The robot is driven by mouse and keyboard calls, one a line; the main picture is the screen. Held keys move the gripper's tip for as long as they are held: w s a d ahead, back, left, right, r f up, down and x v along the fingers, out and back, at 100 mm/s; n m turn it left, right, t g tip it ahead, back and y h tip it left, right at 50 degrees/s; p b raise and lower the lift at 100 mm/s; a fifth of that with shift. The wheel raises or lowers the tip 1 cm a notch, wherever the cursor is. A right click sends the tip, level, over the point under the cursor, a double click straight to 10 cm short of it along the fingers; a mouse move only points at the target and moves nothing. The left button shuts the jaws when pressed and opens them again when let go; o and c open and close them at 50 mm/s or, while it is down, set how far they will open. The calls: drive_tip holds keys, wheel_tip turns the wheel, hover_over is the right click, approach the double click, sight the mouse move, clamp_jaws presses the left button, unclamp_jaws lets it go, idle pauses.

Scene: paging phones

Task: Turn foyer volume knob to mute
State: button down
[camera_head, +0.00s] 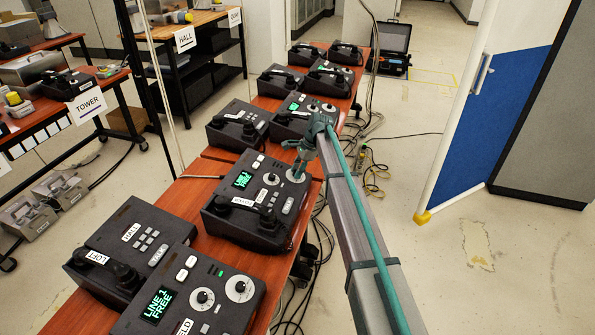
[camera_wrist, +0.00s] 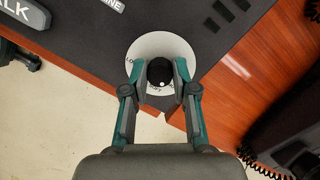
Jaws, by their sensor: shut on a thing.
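The foyer phone (camera_head: 255,200) is a dark box with a green "LINE 1 FREE" screen, on the red-brown table. Its label looks upside down and is hard to read. A white volume dial (camera_head: 296,175) sits at its right end, partly covered by my gripper (camera_head: 301,160). In the wrist view, a round black knob (camera_wrist: 159,71) stands on the white dial (camera_wrist: 165,45). My gripper (camera_wrist: 158,75) has one finger on each side of the knob and is shut on it. A white dot shows on the knob's near side. The dial's lettering is partly hidden.
A "HALL" phone (camera_head: 131,245) and another phone with a lit screen (camera_head: 190,300) stand in front. More phones continue behind along the table (camera_head: 205,163). Cables (camera_head: 372,165) lie on the floor at right. A blue-and-white panel (camera_head: 500,100) stands farther right.

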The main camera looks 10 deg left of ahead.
drive_tip(key=shift+n, duration=0.9)
drive_tip(key=c, duration=0.9)
unclamp_jaws()
drive_tip(key=v, duration=1.2)
drive_tip(key=shift+w+a, duration=0.1)
